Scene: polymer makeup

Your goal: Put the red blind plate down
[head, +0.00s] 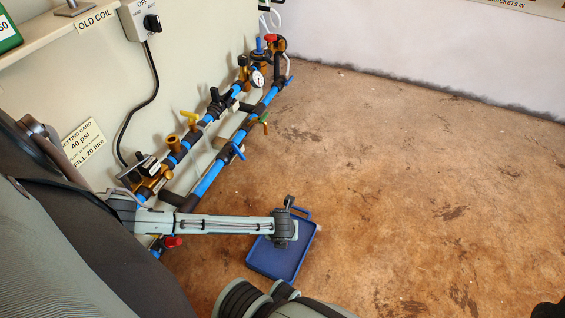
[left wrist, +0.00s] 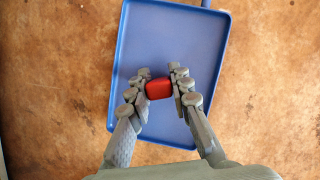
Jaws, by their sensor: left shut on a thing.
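The red blind plate (left wrist: 158,89) shows in the left wrist view as a small rounded red block. My left gripper (left wrist: 160,76) is shut on it, with a finger on each side. Plate and fingers are over the blue tray (left wrist: 190,28); I cannot tell whether the plate touches the tray floor. In the head view the tray (head: 266,266) lies on the floor, and my left arm's end covers its upper part. The red plate and the fingertips are hidden there. My right gripper is not in view.
Blue pipework (head: 209,178) with valves and a gauge (head: 258,79) runs along the wall left of the tray. A red-handled valve (head: 172,242) is low beside my left arm. The brown floor (head: 420,190) to the right is clear.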

